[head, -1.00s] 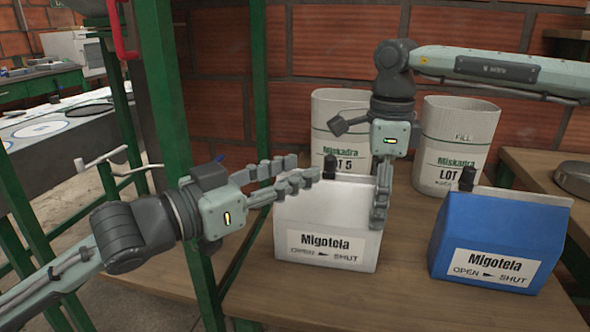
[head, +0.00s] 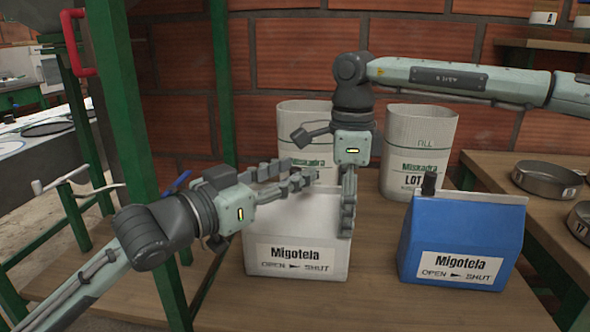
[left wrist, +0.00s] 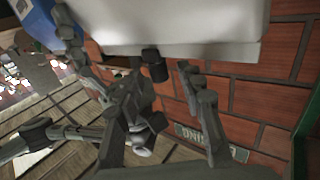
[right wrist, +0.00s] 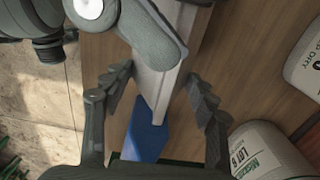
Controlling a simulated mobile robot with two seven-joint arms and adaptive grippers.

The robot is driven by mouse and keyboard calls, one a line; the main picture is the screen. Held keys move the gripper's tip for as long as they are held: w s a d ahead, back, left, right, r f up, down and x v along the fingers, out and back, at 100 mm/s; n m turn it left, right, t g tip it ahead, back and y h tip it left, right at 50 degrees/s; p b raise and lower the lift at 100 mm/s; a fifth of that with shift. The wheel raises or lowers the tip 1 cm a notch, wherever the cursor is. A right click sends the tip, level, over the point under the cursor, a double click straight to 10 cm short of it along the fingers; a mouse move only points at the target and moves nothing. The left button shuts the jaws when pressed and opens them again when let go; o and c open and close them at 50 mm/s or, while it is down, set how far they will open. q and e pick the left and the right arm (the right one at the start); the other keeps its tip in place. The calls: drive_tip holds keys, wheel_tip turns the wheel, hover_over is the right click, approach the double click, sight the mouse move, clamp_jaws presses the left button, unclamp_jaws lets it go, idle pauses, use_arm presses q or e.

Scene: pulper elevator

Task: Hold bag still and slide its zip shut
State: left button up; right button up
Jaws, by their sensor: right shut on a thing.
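A white bag (head: 298,222) labelled Migotela, with OPEN and SHUT marks, stands upright on the wooden table. My right gripper (head: 348,225) comes down from above and is shut on the bag's right end; in the right wrist view the bag's pale top edge (right wrist: 150,85) lies between its fingers. My left gripper (head: 303,174) is open at the bag's top, from the left. In the left wrist view the black zip slider (left wrist: 154,64) shows between its spread fingers, below the bag's rim (left wrist: 215,50). In the head view the fingers hide the slider.
A blue bag (head: 460,235) with a black slider (head: 429,184) stands to the right. White sacks (head: 418,150) stand behind, against the brick wall. Green frame posts (head: 140,130) rise at the left. Round metal pans (head: 545,178) lie on the right-hand table.

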use_arm(q)
drive_tip(key=shift+w+d, duration=0.5)
drive_tip(key=shift+w, duration=0.05)
clamp_jaws()
